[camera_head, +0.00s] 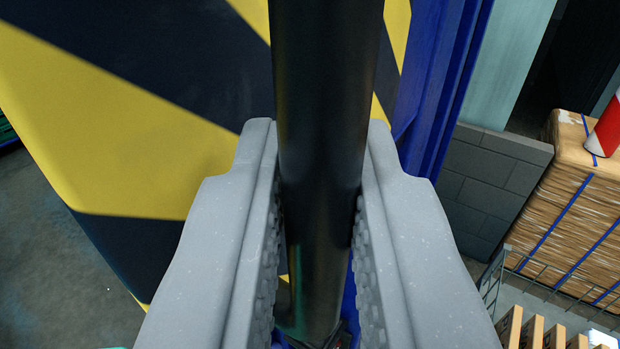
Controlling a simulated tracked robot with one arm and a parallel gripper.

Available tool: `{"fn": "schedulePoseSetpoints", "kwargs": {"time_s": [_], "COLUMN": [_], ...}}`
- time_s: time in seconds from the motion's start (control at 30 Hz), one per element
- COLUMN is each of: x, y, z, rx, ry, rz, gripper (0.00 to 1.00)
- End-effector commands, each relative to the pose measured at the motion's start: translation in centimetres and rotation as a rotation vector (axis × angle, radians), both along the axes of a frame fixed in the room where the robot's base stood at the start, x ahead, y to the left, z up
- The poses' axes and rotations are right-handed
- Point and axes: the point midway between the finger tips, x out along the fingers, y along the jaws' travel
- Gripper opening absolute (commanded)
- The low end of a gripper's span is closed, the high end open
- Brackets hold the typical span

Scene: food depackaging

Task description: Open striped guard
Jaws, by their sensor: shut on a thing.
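The striped guard (130,130) is a panel with diagonal yellow and black bands. It fills the upper left of the view. A thick black round bar (325,90) runs from the top edge down the middle, in front of the panel. My gripper (320,190) has its two grey jaws on either side of this bar and is shut on it. The jaws hide part of the panel and the lower sides of the bar. How the bar joins the guard cannot be made out.
A blue post (440,80) stands just right of the guard. Farther right are a grey block wall (490,180), a strapped brown stack (570,220) with a red-and-white object (608,125) on it, and wooden slats (530,330). Bare floor (50,270) shows at lower left.

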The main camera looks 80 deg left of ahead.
Motion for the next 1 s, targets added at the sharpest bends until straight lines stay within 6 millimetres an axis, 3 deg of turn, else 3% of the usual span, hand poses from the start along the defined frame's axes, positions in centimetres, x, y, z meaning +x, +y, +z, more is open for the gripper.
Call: {"fn": "schedulePoseSetpoints", "kwargs": {"time_s": [0.67,0.7,0.77,1.0], "x": [0.06,0.06,0.05,-0.06], "y": [0.08,0.1,0.09,0.12], "z": [-0.46,-0.46,-0.43,-0.2], "rx": [-0.006,-0.006,-0.007,-0.003], "ry": [0.01,0.01,0.009,0.005], "rz": [0.01,0.01,0.01,0.01], "gripper": [0.0,0.2,0.33,0.33]}}
